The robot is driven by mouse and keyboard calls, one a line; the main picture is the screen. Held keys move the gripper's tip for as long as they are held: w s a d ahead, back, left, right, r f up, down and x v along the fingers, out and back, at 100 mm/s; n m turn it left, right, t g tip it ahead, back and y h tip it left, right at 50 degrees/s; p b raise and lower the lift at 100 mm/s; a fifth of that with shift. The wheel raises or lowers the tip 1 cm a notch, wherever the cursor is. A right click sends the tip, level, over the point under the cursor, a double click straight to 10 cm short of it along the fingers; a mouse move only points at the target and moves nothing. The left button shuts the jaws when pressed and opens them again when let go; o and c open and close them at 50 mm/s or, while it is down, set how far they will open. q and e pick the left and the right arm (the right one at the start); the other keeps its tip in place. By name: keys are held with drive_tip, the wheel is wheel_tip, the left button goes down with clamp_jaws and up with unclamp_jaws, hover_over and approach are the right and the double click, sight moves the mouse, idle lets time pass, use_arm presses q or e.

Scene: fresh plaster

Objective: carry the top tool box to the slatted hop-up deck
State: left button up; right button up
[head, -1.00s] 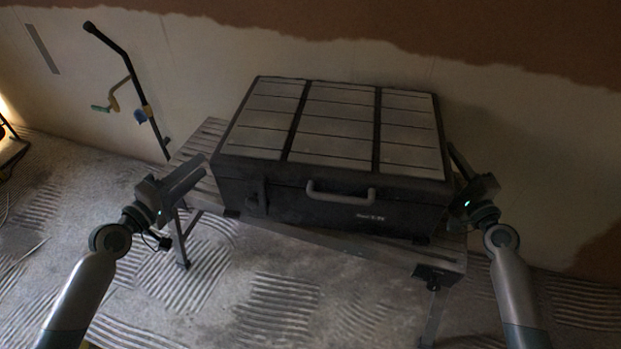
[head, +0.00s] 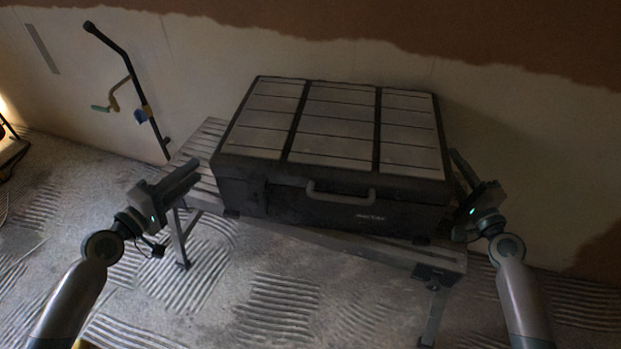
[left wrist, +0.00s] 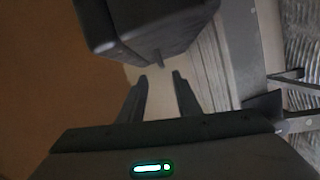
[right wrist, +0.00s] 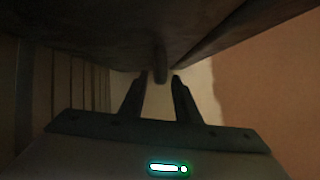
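The tool box (head: 345,203) is large and dark, with grey panels on its lid and a front handle. It rests flat on the slatted hop-up deck (head: 205,150). My left gripper (head: 195,170) is open and empty, a little left of the box; in the left wrist view the box (left wrist: 150,25) and its small tab are just beyond the open fingers. My right gripper (head: 457,160) is close to the box's right side. In the right wrist view its fingers are apart, with a dark side tab (right wrist: 160,62) at or just beyond the tips; contact is unclear.
A plastered wall (head: 520,150) stands close behind the deck. A black pole tool with a yellow-green handle (head: 125,85) leans on it at the left. The floor in front (head: 275,305) is clear, with ridged marks. A dark item (head: 10,150) lies at the far left edge.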

drive_tip(key=v, duration=1)
idle(0.4)
